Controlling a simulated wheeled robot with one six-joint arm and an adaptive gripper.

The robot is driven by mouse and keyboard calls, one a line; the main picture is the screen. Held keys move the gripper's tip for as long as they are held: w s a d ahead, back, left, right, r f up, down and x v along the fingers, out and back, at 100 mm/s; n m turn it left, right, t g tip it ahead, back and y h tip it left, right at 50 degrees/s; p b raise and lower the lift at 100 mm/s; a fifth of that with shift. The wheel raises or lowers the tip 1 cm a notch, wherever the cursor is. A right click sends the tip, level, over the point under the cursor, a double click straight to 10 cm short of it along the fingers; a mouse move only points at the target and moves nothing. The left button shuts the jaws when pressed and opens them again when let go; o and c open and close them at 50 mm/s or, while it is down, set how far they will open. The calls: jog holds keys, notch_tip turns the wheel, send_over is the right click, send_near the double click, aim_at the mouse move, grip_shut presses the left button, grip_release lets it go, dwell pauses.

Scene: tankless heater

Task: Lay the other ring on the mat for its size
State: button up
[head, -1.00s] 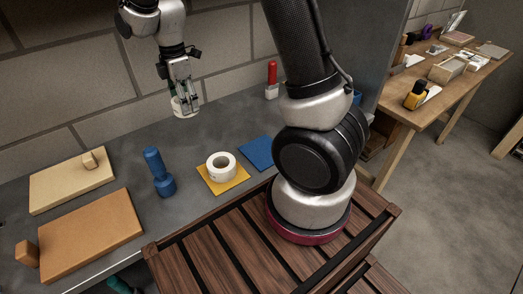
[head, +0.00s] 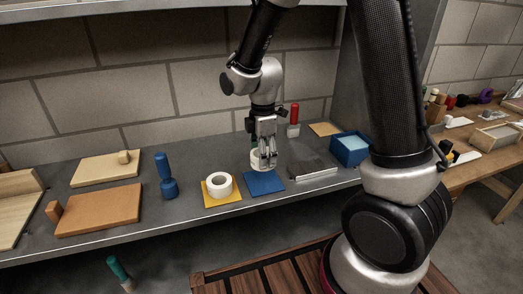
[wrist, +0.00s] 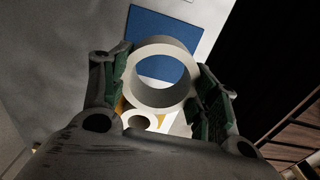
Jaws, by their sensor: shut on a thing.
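My gripper (head: 266,156) is shut on a white ring (head: 255,160), which also shows between the green-padded fingers in the wrist view (wrist: 163,47). The ring is at the back edge of the blue mat (head: 265,185) in the head view; I cannot tell the height of the gap. Through and beyond the ring, the wrist view shows the blue mat (wrist: 165,22). The other white ring (head: 219,191) lies on the yellow mat (head: 233,200), left of the blue mat. It also shows below the held ring in the wrist view (wrist: 137,119).
A grey metal plate (head: 313,172) and a blue box (head: 350,148) stand right of the blue mat. A red-handled tool (head: 294,118) is behind. A blue tool (head: 166,178) and wooden boards (head: 100,209) are at left. The blue mat's top looks clear.

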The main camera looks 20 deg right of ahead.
aim_at(263, 180)
jog(key=shift+f, duration=0.2)
jog(key=shift+f, duration=2.85)
jog(key=shift+f, duration=0.45)
jog(key=o, duration=1.1)
jog(key=shift+w, duration=0.1)
notch_tip(263, 180, up, 12)
